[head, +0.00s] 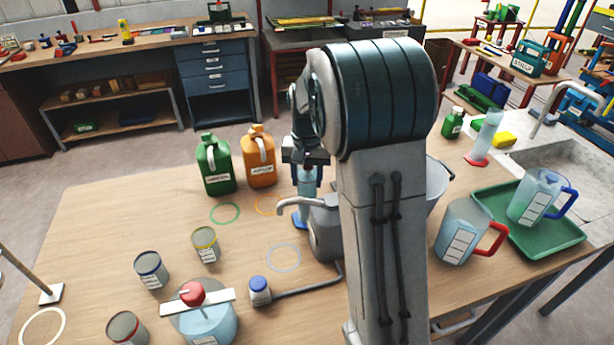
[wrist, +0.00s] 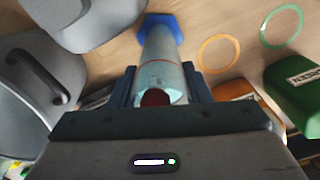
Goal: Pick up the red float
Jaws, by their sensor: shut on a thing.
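My gripper (wrist: 159,80) has its two fingers on either side of a clear measuring cylinder (wrist: 160,55) with a blue foot (wrist: 161,25), and is shut on its upper part. A dark red round thing (wrist: 155,97), which looks like the red float, shows inside the cylinder's near, open end. Its lower part is hidden by my gripper body. In the head view the cylinder (head: 306,190) is below my gripper (head: 305,168), partly hidden by my arm and a grey tap. Whether its foot touches the table is unclear.
Green (head: 214,165) and orange (head: 259,158) jugs stand close left of the cylinder. A grey tap fixture (head: 325,230) stands right in front. A blue-liquid vessel with a red knob (head: 192,293) stands at the front. Two pitchers, one on a green tray (head: 545,240), stand right.

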